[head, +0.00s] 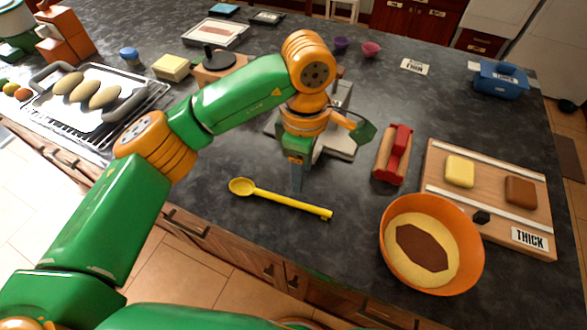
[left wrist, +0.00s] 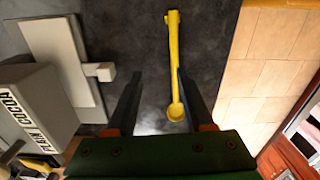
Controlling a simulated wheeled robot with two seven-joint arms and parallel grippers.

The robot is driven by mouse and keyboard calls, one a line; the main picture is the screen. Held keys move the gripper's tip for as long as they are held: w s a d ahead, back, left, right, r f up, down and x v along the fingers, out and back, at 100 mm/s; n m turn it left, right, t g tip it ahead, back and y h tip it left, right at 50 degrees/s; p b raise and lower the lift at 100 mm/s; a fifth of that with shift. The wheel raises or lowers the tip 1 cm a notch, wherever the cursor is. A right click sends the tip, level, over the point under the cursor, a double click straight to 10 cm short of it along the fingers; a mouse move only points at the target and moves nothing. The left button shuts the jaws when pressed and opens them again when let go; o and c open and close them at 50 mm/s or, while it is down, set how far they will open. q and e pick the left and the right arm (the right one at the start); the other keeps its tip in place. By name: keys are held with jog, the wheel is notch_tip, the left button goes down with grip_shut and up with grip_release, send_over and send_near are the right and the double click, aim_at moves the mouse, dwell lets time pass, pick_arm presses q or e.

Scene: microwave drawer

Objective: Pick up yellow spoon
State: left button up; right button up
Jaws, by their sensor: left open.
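The yellow spoon (head: 280,198) lies flat on the dark counter near its front edge, bowl to the left and handle to the right. My left gripper (head: 297,184) points down just behind the spoon's handle and is open and empty. In the left wrist view, the spoon (left wrist: 174,55) shows between the two fingers of my left gripper (left wrist: 157,85), much closer to the right finger, which overlaps its edge. I cannot tell the gap in height between the fingertips and the spoon. My right gripper is not in view.
An orange bowl (head: 392,225) and a cutting board (head: 487,217) stand to the right. A red-topped block (head: 393,155) lies behind the bowl. A grey scale-like object (head: 338,140) sits behind my gripper. At left is an oven rack (head: 55,122). Counter around the spoon is clear.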

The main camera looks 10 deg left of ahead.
aim_at(298, 204)
pick_arm(q)
jog(key=shift+s+f+p, duration=0.15)
jog(key=shift+f+p, duration=0.15)
jog(key=shift+f, duration=0.05)
jog(key=s+f+p, duration=0.2)
jog(key=shift+s+a, duration=0.35)
jog(key=f, duration=0.3)
jog(key=shift+w+d+f+p, duration=0.1)
jog(key=shift+d+f+p, duration=0.15)
jog(key=shift+p, duration=0.1)
jog(key=shift+w+f, duration=0.1)
jog(key=shift+w, duration=0.1)
jog(key=shift+c, duration=0.4)
jog(key=shift+s+a, duration=0.1)
jog(key=shift+s, duration=0.05)
grip_shut()
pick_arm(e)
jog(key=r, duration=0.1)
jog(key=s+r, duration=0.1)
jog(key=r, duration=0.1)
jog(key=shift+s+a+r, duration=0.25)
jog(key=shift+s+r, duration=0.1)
